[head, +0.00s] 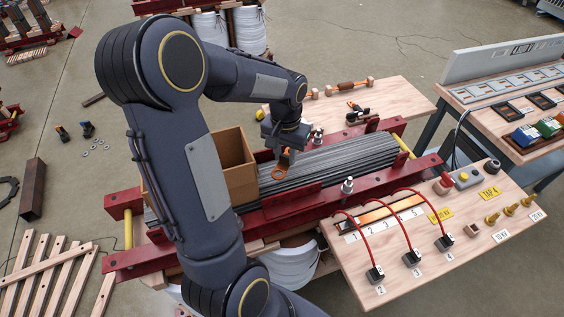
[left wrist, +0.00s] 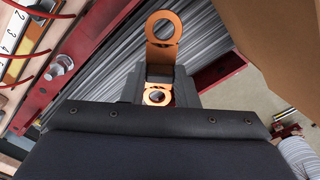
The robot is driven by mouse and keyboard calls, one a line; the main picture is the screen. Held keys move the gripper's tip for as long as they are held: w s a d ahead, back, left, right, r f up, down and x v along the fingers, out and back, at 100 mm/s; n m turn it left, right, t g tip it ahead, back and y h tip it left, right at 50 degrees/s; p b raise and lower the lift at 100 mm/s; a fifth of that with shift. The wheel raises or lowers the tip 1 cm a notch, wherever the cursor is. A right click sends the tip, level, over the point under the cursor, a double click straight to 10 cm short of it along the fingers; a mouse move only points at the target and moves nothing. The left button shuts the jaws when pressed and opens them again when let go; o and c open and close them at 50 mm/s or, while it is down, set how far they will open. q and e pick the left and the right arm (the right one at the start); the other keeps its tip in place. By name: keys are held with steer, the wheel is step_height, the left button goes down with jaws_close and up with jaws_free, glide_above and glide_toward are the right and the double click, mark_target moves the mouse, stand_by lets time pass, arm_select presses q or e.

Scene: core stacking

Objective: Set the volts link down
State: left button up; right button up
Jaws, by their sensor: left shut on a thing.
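The volts link is a flat copper-orange piece with a ring at each end (head: 279,172). My left gripper (head: 287,154) is shut on it above the grey laminated core (head: 330,163), beside the cardboard box. In the left wrist view the link (left wrist: 163,52) sticks out past the fingers of my left gripper (left wrist: 160,85), one ring beyond the tips and the other between the fingers. Behind it are the grey laminations. I cannot tell how far the link is above the core. My right gripper is not in view.
An open cardboard box (head: 239,178) stands close left of the gripper. Red clamp beams (head: 300,208) with upright studs (head: 347,186) flank the core. A wooden terminal board (head: 400,285) with red leads and numbered labels lies in front. A wooden board (head: 395,92) behind holds small parts and has bare room.

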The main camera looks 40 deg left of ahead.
mark_target(282, 163)
arm_select(q)
steer(key=shift+a+f, duration=0.45)
steer(key=shift+f, duration=0.1)
steer(key=shift+a+f, duration=0.2)
steer(key=shift+f, duration=1.5)
steer(key=shift+f+b, duration=0.1)
steer(key=shift+b, duration=0.2)
steer(key=shift+f, duration=0.15)
steer(key=o, duration=1)
